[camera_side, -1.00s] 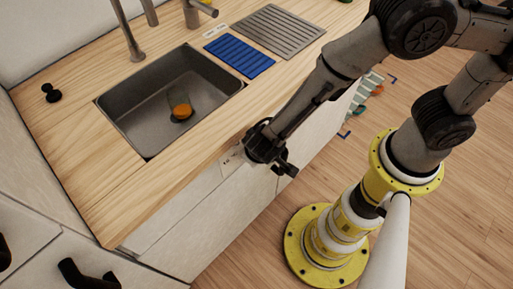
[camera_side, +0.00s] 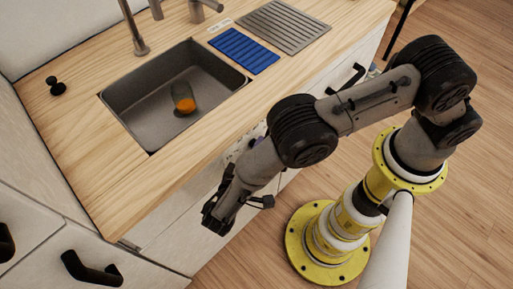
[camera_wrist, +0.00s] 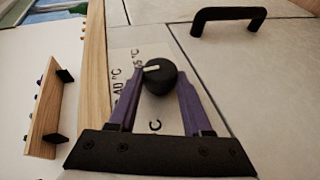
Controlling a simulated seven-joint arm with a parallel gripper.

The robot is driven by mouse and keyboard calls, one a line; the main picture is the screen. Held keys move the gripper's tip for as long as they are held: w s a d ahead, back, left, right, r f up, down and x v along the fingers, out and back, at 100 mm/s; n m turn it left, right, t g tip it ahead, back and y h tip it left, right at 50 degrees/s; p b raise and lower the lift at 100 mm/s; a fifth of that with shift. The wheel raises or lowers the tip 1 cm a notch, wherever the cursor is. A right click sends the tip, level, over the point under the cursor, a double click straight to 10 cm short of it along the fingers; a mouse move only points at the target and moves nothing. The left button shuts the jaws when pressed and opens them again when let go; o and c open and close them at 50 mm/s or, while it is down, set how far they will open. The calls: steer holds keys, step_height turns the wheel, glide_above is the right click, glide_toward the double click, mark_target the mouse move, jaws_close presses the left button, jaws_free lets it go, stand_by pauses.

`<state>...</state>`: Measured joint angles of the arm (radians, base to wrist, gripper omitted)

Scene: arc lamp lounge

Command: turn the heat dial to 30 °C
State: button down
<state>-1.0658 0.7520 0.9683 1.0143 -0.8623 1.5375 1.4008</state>
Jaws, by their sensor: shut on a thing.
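The heat dial (camera_wrist: 160,80) is a round black knob with a white pointer line, in the middle of the wrist view. The pointer lies toward the left, near a label ending in "5 °C"; its first digit is hard to read. A "40 °C" label (camera_wrist: 118,88) is lower left of the dial. In the side view my gripper (camera_side: 222,212) is at the cabinet front, and the dial is hidden there.
A black handle (camera_wrist: 228,20) is on the cabinet front near the dial. In the side view the wooden counter (camera_side: 205,150) holds a sink (camera_side: 150,105) with a glass of orange contents (camera_side: 184,103) and a blue mat (camera_side: 243,50). Open floor lies right of my base.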

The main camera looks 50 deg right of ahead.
steer(key=shift+a+f+n+t+h, duration=0.15)
steer(key=shift+n+t+h, duration=0.15)
steer(key=shift+h, duration=0.45)
steer(key=shift+d+f+n+t+h, duration=0.1)
steer(key=shift+n+t+h, duration=0.15)
steer(key=shift+h, duration=0.5)
steer(key=shift+c, duration=1.7)
jaws_free()
steer(key=shift+r, duration=0.1)
